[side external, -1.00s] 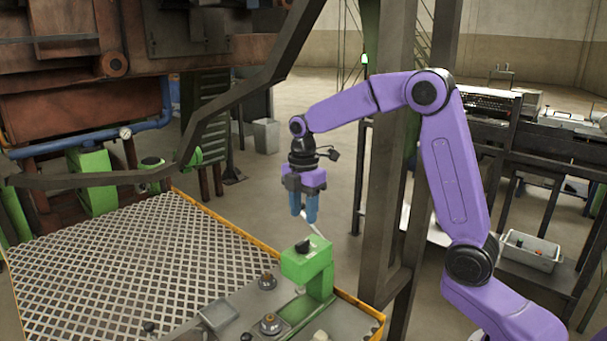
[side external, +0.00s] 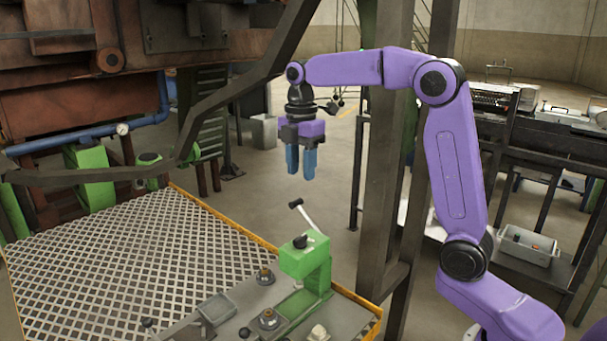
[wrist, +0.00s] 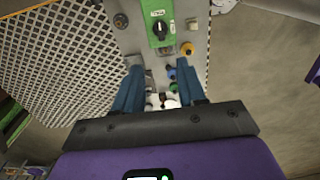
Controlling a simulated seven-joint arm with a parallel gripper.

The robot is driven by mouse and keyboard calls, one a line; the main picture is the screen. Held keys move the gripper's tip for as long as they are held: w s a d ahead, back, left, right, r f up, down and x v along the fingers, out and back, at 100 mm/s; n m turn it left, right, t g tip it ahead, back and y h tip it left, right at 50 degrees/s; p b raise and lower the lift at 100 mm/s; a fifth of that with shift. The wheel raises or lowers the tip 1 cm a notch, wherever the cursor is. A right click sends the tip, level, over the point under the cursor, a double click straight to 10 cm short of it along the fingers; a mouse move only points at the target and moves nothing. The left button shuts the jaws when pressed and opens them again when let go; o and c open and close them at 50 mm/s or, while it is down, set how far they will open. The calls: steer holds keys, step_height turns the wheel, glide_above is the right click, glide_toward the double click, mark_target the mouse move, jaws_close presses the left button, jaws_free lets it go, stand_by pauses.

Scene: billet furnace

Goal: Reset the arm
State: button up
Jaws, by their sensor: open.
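My gripper (side external: 301,172) hangs from my purple arm with its blue fingers pointing down. It is open and empty, in the air above and behind the green lever housing (side external: 306,258). A lever with a white rod and black knob (side external: 296,204) rises from the housing at a tilt. The knob is below the fingertips and apart from them. In the wrist view my two blue fingers (wrist: 160,92) stand apart, with the control panel (wrist: 138,42) below and ahead of them.
The control panel has a green switch block (wrist: 160,30) and several coloured buttons. A perforated metal platform (side external: 130,260) with a yellow edge lies at the left. A dark steel post (side external: 380,180) stands close to my arm. A grey bin (side external: 528,246) sits on a shelf at the right.

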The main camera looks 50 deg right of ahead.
steer(key=s+a+f+m, duration=0.1)
steer(key=s+a+f, duration=0.1)
steer(key=s+a, duration=0.35)
steer(key=s+a+f+m, duration=0.1)
steer(key=s+a+f, duration=0.2)
steer(key=s, duration=0.5)
steer(key=s+d+f+m, duration=0.1)
steer(key=s+f, duration=0.2)
steer(key=s, duration=0.6)
steer(key=s+d+f+m, duration=0.1)
steer(key=s+f, duration=0.3)
steer(key=s, duration=0.6)
steer(key=shift+m, duration=0.8)
